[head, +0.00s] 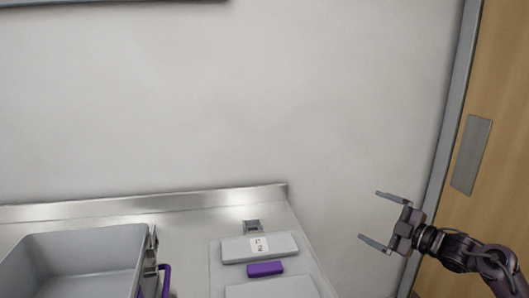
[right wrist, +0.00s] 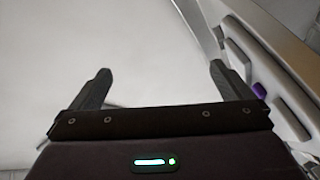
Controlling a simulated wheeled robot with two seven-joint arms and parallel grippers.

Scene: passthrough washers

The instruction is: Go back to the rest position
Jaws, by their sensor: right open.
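My right gripper (head: 377,217) is at the right of the head view, with its two fingers spread apart and nothing between them. It is held out to the right of the steel counter, in front of the pale wall. In the right wrist view, the same gripper (right wrist: 160,88) shows both dark fingers wide apart, with only a plain pale surface beyond them. My left gripper does not show in either view.
A steel counter (head: 140,208) runs along the wall. A wooden door (head: 500,120) is at the right.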

